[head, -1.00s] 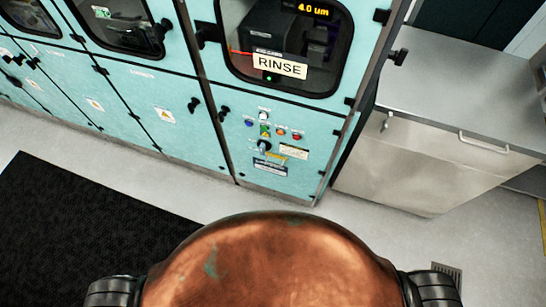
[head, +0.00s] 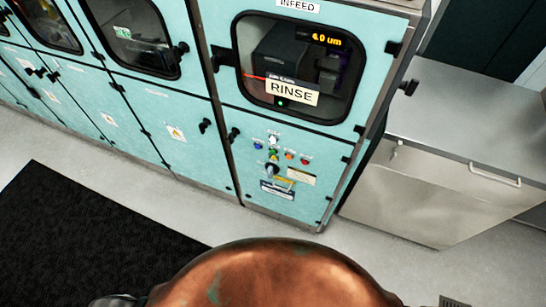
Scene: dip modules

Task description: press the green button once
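The green button (head: 273,155) is small and sits in a cluster on the lower front panel of the teal cabinet (head: 225,170), below the window with the RINSE sign. A white button (head: 273,140) is just above it, a blue one (head: 257,145) to its left, and an orange one (head: 289,155) and a red one (head: 305,160) to its right. A dark rotary knob (head: 271,170) is just below it. Neither of my grippers shows in the head view. Nothing covers the button.
A steel cabinet (head: 440,190) with a flat top stands to the right of the teal cabinet. A black mat (head: 90,240) lies on the floor at left. Bare grey floor (head: 190,205) runs along the cabinet fronts. Door knobs stick out from the teal panels.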

